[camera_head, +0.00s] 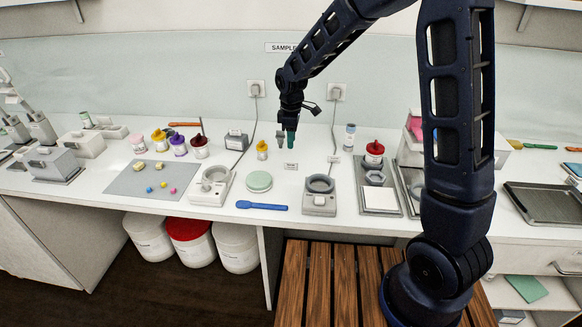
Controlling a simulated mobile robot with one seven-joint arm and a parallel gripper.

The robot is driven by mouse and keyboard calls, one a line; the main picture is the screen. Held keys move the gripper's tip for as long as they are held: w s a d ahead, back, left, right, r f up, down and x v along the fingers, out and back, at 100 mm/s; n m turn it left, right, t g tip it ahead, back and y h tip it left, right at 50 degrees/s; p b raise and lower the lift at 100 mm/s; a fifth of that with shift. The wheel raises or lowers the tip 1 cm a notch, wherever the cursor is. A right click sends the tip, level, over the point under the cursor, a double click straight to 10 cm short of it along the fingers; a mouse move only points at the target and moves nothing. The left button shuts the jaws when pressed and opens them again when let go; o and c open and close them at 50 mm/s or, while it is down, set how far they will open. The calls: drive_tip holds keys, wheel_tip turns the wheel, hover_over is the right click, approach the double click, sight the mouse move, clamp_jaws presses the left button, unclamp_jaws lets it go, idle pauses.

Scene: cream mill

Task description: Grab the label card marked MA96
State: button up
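A small pale label card (291,166) with dark print lies on the white counter (315,145), right of the green round dish. A second small pale card (333,159) stands on the counter behind the grey device with a round top. The print on both is too small to read, so I cannot tell which is marked MA96. My gripper (286,139) points down above the counter, apart from the first card and farther back. Its fingertips are small in view, one grey and one teal, and I cannot tell how far apart they are.
A small yellow-topped bottle (262,150) stands left of my gripper. The green round dish (259,181), a blue spatula (262,206) and the grey device (319,196) lie nearer the front edge. A red-lidded jar (374,152) stands to the right.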

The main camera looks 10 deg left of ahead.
sight(291, 163)
drive_tip(key=shift+f, duration=5.4)
clamp_jaws()
